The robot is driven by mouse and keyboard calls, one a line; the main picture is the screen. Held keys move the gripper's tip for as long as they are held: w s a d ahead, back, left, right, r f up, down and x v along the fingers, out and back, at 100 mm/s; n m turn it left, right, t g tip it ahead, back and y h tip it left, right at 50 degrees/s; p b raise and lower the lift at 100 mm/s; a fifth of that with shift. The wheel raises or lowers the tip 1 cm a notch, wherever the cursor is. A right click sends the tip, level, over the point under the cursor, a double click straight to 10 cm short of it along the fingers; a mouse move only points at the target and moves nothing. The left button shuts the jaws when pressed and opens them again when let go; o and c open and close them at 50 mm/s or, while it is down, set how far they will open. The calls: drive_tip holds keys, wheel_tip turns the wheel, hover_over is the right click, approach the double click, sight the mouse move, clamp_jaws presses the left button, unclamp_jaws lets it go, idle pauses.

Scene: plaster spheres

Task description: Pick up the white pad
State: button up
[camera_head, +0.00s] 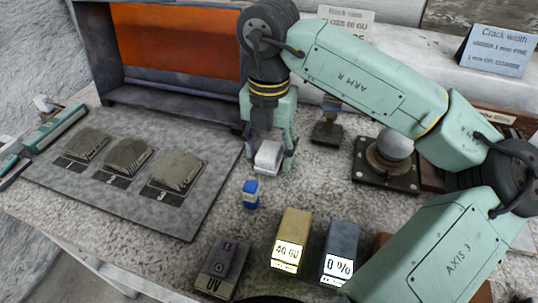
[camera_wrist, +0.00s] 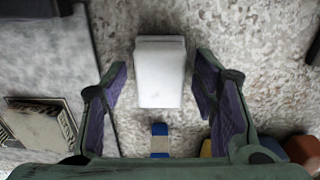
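The white pad (camera_head: 268,156) is a small white block on the speckled grey table top, near the middle of the head view. It also shows in the wrist view (camera_wrist: 160,72), upper middle. My gripper (camera_head: 270,163) is open above the pad, pointing down. In the wrist view its two purple-lined fingers (camera_wrist: 160,88) stand apart, one on each side of the pad, with gaps between them and it. I cannot tell how far the fingertips are above the table.
A yellow block (camera_head: 290,240) and a grey-blue block (camera_head: 340,250) stand nearer. A grey board (camera_head: 130,170) with several stone pieces lies left. A sphere on a stand (camera_head: 395,145) is right.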

sight(269, 150)
drive_tip(key=c, duration=0.9)
drive_tip(key=shift+r, duration=0.1)
wheel_tip(269, 150, up, 10)
drive_tip(key=shift+f+b, duration=0.1)
drive_tip(key=shift+b, duration=0.5)
drive_tip(key=o, duration=0.5)
drive_tip(key=c, duration=0.8)
